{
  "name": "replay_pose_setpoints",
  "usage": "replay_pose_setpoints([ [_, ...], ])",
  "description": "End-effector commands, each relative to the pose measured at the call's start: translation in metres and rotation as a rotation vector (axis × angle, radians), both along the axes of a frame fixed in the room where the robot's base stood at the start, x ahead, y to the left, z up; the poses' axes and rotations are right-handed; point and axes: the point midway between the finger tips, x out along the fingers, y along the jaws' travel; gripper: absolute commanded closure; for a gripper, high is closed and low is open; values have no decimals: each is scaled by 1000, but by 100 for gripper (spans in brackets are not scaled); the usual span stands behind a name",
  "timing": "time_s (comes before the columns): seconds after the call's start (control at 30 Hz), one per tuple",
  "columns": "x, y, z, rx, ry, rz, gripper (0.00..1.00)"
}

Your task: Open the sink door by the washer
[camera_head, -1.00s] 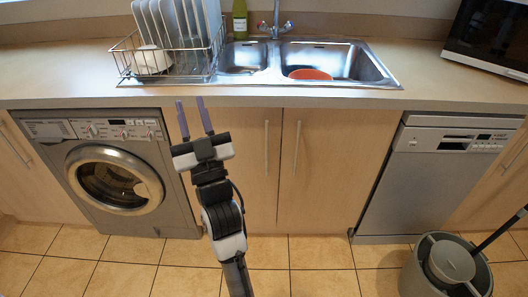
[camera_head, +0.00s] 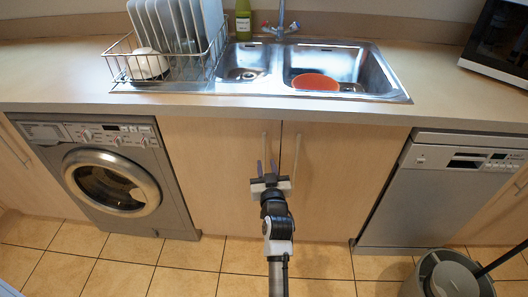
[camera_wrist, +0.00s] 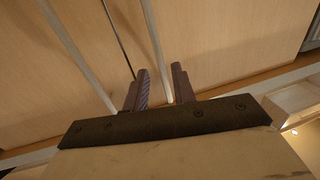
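The sink door by the washer (camera_head: 215,175) is the left of two wooden doors under the sink and looks shut. Its upright bar handle (camera_head: 265,146) is near its right edge. My gripper (camera_head: 267,167) is open in front of the lower part of this handle, its fingers on either side of it in the picture. In the wrist view, a pale bar (camera_wrist: 152,35) runs into the gap between my open fingers (camera_wrist: 162,80). I cannot tell whether the fingers touch it or how deep it sits.
The right sink door (camera_head: 335,180) has its own handle (camera_head: 296,155) close by. The washer (camera_head: 115,180) is at left, a dishwasher (camera_head: 430,190) at right. A grey bucket (camera_head: 445,275) stands on the floor at right. The tiled floor (camera_head: 185,262) is clear in front.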

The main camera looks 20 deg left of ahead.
Motion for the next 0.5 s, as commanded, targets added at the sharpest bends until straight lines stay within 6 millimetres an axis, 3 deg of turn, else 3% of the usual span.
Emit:
replay_pose_setpoints([
  [0.23, 38, 20, 2, 3, -1, 1, 74],
  [0.5, 52, 28, 0, 0, -1, 0, 74],
])
